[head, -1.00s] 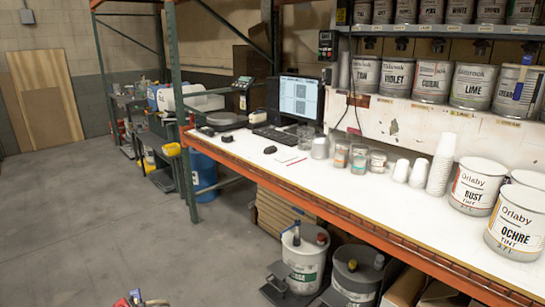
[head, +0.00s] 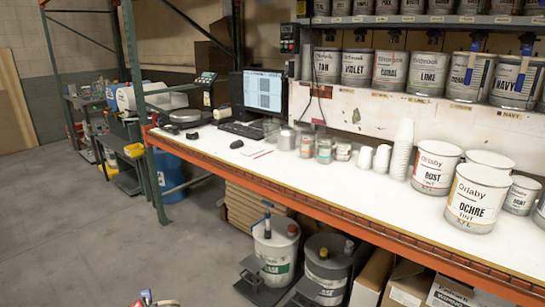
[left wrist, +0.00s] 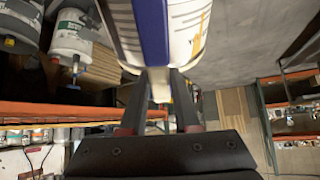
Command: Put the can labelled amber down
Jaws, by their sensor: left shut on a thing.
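My left gripper (left wrist: 161,85) shows in the left wrist view, shut on a white can (left wrist: 190,25) with a dark blue vertical stripe. Part of the can's label shows in amber-yellow, but its name cannot be read. The can is held clear of the bench, with concrete floor behind it. In the head view only a small red and blue piece shows at the bottom edge, too cropped to identify. The white workbench (head: 330,185) runs across the head view. My right gripper is not in view.
Ochre (head: 474,203) and Bust (head: 435,168) cans stand on the bench's right part, with other cans behind. Cup stacks (head: 402,150) and small jars (head: 324,151) stand left of them. A shelf of labelled cans (head: 428,72) hangs above. Lidded drums (head: 275,252) stand under the bench.

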